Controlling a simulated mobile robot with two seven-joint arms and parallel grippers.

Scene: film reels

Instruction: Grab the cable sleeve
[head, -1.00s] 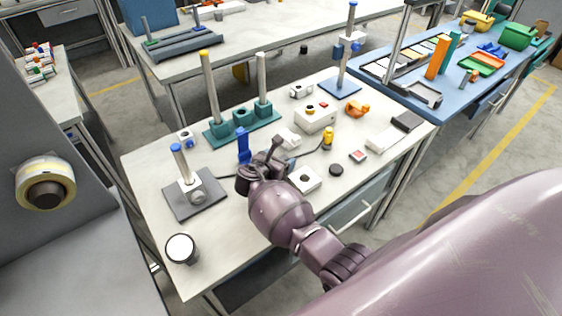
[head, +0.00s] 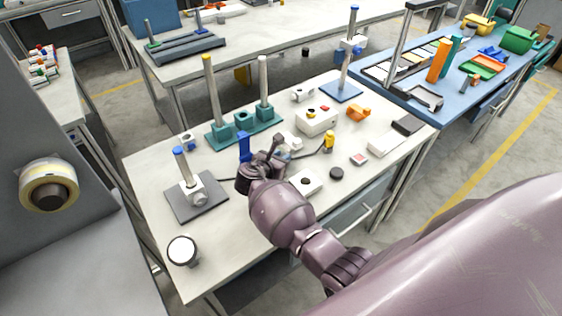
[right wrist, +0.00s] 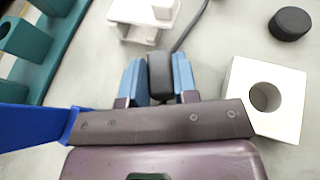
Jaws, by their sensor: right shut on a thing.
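My right gripper (right wrist: 159,82) has its blue-tipped fingers on both sides of a black cable sleeve (right wrist: 160,72). A thin dark cable (right wrist: 188,30) runs up from the sleeve in the right wrist view. In the head view my right gripper (head: 272,151) is low over the middle of the white workbench. The gripper mostly hides the sleeve there. The cable leads right toward a yellow-topped piece (head: 329,141). My left gripper is not in view.
A white block with a hole (right wrist: 265,98) stands close right of the gripper. A teal base with two posts (head: 240,129) is behind. A black disc (head: 336,173) lies to the right.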

